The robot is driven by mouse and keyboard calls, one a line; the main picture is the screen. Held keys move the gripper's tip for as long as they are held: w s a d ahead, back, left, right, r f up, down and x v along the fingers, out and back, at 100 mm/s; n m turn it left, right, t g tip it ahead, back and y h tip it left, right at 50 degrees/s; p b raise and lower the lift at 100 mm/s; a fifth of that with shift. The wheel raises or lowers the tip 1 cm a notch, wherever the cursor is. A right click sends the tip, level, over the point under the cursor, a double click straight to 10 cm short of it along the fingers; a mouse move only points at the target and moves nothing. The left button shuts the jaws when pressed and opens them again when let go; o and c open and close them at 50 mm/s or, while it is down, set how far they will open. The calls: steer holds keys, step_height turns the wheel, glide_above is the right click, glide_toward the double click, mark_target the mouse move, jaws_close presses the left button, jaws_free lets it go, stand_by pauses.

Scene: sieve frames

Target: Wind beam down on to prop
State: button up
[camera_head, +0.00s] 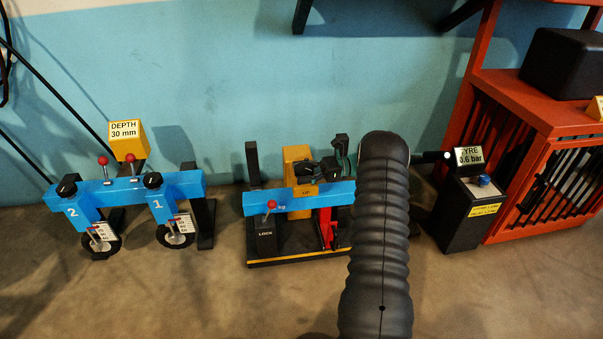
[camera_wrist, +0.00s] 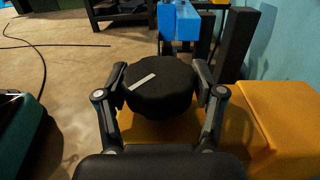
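The blue beam (camera_head: 258,204) lies across the middle stand in the head view, between dark posts; its right end is hidden by my arm. It also shows at the top of the wrist view (camera_wrist: 180,22). A red prop (camera_head: 327,230) stands under the beam; whether they touch cannot be told. A round black knob (camera_wrist: 158,88) with a white line sits on the yellow housing (camera_wrist: 270,112), also in the head view (camera_head: 296,154). My gripper (camera_wrist: 160,80) has its fingers on opposite sides of the knob, seemingly shut on it. The white line slants up to the right.
A red-knobbed lever (camera_head: 271,206) stands above a LOCK label. At left is a blue two-wheel frame (camera_head: 125,190) with a yellow DEPTH block (camera_head: 128,138). At right are a black tyre-pressure box (camera_head: 465,215) and a red cage (camera_head: 545,180). The front floor is clear.

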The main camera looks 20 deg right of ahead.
steer(key=shift+o, duration=0.8)
steer(key=shift+d, duration=0.1)
steer(key=v, duration=1.1)
steer(key=shift+s+d, duration=0.2)
steer(key=shift+d, duration=0.2)
